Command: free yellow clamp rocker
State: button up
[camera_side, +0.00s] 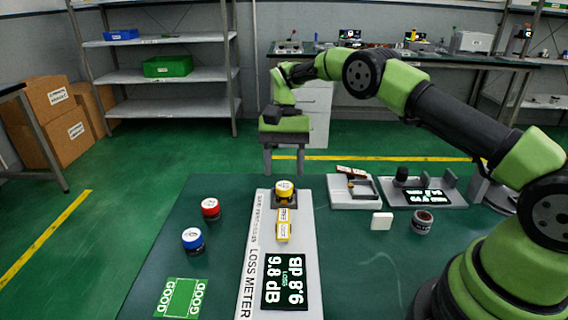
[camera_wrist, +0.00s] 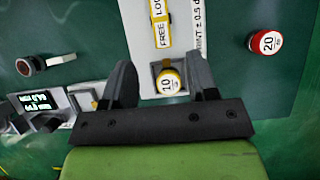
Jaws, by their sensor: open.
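The yellow clamp rocker (camera_side: 283,224) lies on the white loss meter panel (camera_side: 254,295), just in front of a dark socket. It also shows in the wrist view (camera_wrist: 162,22), with the word FREE readable beside it. A yellow-topped round part marked 10 (camera_side: 284,190) sits in the socket; in the wrist view (camera_wrist: 168,82) it lies between my fingers. My gripper (camera_side: 284,172) is open and empty, pointing down above and behind the socket. In the wrist view my gripper (camera_wrist: 163,80) has its fingers apart on either side of the yellow-topped part, and I cannot see contact.
A red-topped part (camera_side: 210,208) and a blue-topped part (camera_side: 193,240) stand left of the panel. A green GOOD mat (camera_side: 180,298) lies front left. Right are a white fixture (camera_side: 350,199), a white block (camera_side: 382,221), a grey round part (camera_side: 422,222) and a second display (camera_side: 424,197).

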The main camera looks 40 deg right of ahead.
aim_at(283, 222)
jog(key=shift+t+h, duration=0.5)
jog(key=x, duration=0.6)
jog(key=s+a+x, duration=0.1)
jog(key=x, duration=0.2)
jog(key=shift+a, duration=0.1)
